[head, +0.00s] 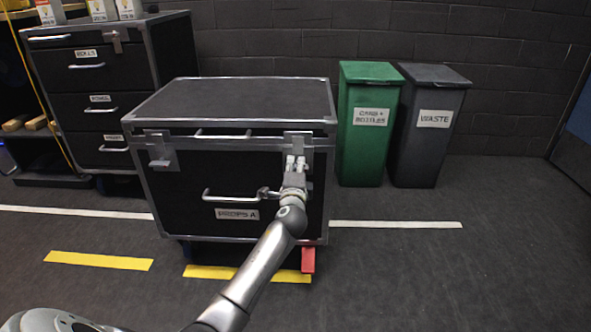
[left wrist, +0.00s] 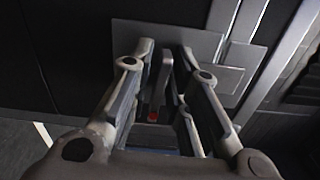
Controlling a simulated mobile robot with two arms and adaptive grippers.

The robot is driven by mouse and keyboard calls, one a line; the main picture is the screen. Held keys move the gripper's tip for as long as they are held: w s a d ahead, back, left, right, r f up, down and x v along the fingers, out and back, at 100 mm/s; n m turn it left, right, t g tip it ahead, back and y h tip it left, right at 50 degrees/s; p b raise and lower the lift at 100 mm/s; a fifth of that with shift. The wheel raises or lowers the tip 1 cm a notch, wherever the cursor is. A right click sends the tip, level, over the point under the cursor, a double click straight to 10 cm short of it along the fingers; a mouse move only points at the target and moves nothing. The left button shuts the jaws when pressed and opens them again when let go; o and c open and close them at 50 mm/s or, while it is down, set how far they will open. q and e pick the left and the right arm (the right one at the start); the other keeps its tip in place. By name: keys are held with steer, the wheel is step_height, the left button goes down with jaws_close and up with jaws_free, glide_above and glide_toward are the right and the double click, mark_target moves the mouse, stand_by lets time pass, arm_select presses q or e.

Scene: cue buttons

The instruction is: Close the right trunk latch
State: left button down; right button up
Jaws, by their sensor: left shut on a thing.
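The black trunk (head: 185,200) with metal edges and a "PROPS A" label stands ahead, its lid (head: 235,100) down. Its right latch (head: 298,137) is at the upper right of the front, partly hidden by my gripper. My left gripper (head: 297,164) is at this latch, shut on its lever. In the left wrist view the grey lever (left wrist: 165,72) stands between the fingers of the gripper (left wrist: 160,70), in front of the metal latch plate (left wrist: 205,45). The left latch (head: 161,150) is free. My right gripper is not in view.
A front handle (head: 232,197) and a top handle (head: 222,136) are on the trunk. A drawer cabinet (head: 100,85) stands behind at left. Green (head: 362,150) and grey (head: 420,150) bins stand at right. A red block (head: 308,260) is at the trunk's lower right. Floor at right is clear.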

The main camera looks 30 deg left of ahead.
arm_select(q)
steer(key=shift+f+n, duration=0.1)
steer(key=shift+n, duration=0.4)
steer(key=c, duration=1.6)
jaws_free()
steer(key=v, duration=1.2)
